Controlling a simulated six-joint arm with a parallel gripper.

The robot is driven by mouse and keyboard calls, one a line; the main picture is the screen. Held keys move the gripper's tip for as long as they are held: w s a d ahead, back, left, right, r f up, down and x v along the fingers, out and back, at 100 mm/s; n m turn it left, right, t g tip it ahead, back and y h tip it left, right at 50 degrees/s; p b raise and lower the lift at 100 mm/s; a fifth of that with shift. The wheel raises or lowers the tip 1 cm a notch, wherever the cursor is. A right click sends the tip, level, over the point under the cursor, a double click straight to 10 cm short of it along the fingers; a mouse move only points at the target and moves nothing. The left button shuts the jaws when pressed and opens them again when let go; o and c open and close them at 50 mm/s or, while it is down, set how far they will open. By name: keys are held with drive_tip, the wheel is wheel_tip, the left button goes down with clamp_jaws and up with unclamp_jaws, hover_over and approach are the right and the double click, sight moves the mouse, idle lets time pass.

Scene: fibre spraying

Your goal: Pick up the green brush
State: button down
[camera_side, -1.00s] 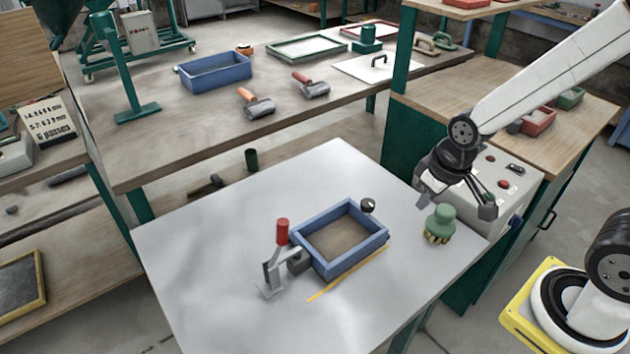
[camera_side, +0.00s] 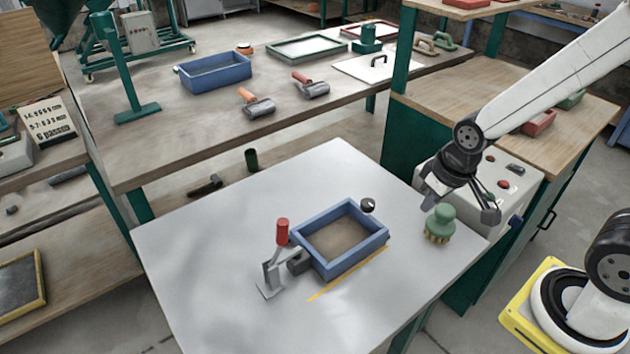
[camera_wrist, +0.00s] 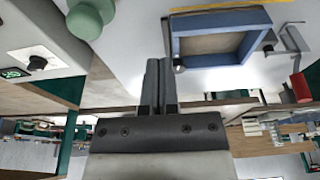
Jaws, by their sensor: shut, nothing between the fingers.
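The green brush (camera_side: 440,220) stands upright on the grey table near its right corner, with a rounded green knob on top and tan bristles below. Its green top also shows at the upper left edge of the wrist view (camera_wrist: 88,18). My gripper (camera_side: 428,199) is just above and to the left of the brush, apart from it as far as I can see. In the wrist view the two fingers (camera_wrist: 160,65) lie side by side, shut with nothing between them, and the brush is off to their left.
A blue-framed tray (camera_side: 318,263) sits mid-table, with a dark knob (camera_side: 368,205) beside it. A clamp with a red handle (camera_side: 282,232) stands at its left. A control box (camera_side: 505,180) with buttons is behind my gripper. The table's left part is clear.

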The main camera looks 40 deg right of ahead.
idle(0.4)
unclamp_jaws()
idle(0.4)
drive_tip(key=n+g, duration=0.3)
drive_tip(key=n, duration=1.5)
hover_over(447, 209)
wheel_tip(447, 209, down, 3)
drive_tip(key=shift+f, duration=0.1)
